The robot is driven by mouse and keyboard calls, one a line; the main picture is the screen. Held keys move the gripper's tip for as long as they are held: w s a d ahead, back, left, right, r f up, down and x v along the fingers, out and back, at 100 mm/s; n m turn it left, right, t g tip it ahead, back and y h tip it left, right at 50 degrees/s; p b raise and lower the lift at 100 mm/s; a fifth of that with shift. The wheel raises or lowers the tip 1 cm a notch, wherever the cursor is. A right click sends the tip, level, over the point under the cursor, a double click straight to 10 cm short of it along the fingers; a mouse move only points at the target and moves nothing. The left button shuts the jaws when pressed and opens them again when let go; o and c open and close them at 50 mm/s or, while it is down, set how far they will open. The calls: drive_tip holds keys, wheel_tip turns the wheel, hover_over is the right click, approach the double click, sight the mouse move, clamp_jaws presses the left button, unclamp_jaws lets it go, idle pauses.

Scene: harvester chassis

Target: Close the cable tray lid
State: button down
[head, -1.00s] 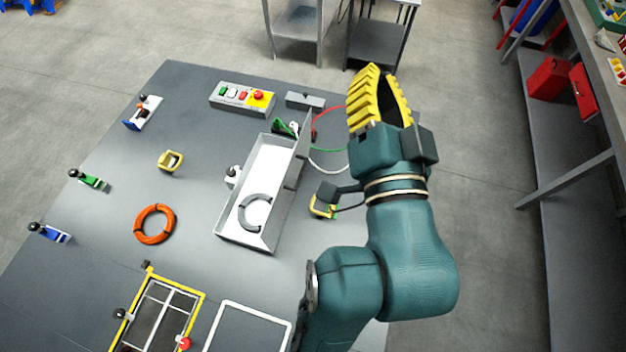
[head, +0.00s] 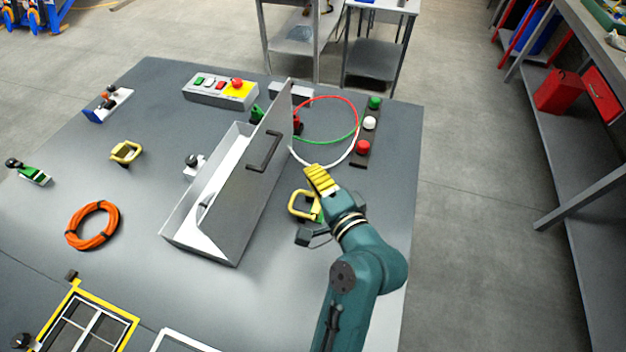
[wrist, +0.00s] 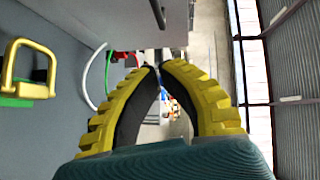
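The cable tray (head: 206,172) is a long pale box on the grey table. Its grey lid (head: 238,192) stands up steeply along the right side, open, with a dark handle (head: 263,151) on its outer face. The lid hides much of the tray's inside; part of a grey cable (head: 205,204) shows in it. My gripper (head: 313,172), with yellow ribbed fingers, is right of the lid, apart from it and by the yellow-handled tool. In the wrist view the fingertips (wrist: 159,67) meet with nothing between them. A grey panel at the top there is probably the lid.
A yellow handle (head: 296,204) stands close left of my gripper; it also shows in the wrist view (wrist: 12,68). Red, green and white wires (head: 352,150) loop behind, beside a button strip (head: 368,124). An orange cable ring (head: 93,226) lies left of the tray.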

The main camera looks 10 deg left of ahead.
drive_tip(key=w+a+f, duration=0.1)
drive_tip(key=w+a, duration=0.3)
drive_tip(key=a, duration=0.4)
drive_tip(key=shift+w+f, duration=0.3)
drive_tip(key=shift+w, duration=0.05)
drive_tip(key=shift+r, duration=0.1)
drive_tip(key=shift+a+r+p, duration=0.2)
drive_tip(key=shift+a+p, duration=0.25)
drive_tip(key=shift+p, duration=0.3)
drive_tip(key=shift+a, duration=0.1)
